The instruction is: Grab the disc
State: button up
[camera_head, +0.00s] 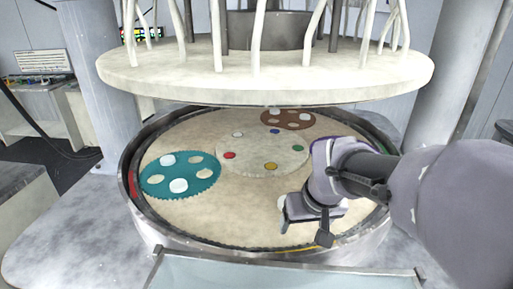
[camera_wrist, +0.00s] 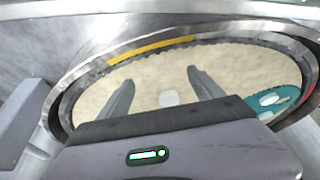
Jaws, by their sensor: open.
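A pale round disc (camera_wrist: 168,98) lies on the beige platen (camera_wrist: 225,58) in the wrist view, between the two fingers of my gripper (camera_wrist: 161,78) and nearer their bases than their tips. The fingers are apart and nothing is held. In the head view my gripper (camera_head: 305,226) is over the front right of the platen. A small pale edge beside it may be the disc, mostly hidden by the gripper. A teal toothed carrier (camera_head: 152,182) at the left holds more pale discs (camera_head: 179,186). It also shows at right in the wrist view (camera_wrist: 257,113).
A brown carrier (camera_head: 298,118) lies at the back of the platen. A central plate (camera_head: 250,157) bears several coloured dots. A metal rim (camera_head: 168,232) surrounds the platen. A thick upper plate (camera_head: 250,82) hangs above, limiting height over the back.

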jog(key=w, duration=0.3)
jog(key=w+f+b, duration=0.1)
jog(key=w, duration=0.7)
jog(key=shift+a+f+b, duration=0.15)
jog(key=shift+a+b, duration=0.05)
jog(key=shift+b, duration=0.1)
jog(key=shift+w, duration=0.5)
jog(key=b+x, duration=0.2)
jog(key=x, duration=0.3)
jog(key=shift+w, duration=0.25)
jog(key=shift+c, duration=0.3)
jog(key=c, duration=1.5)
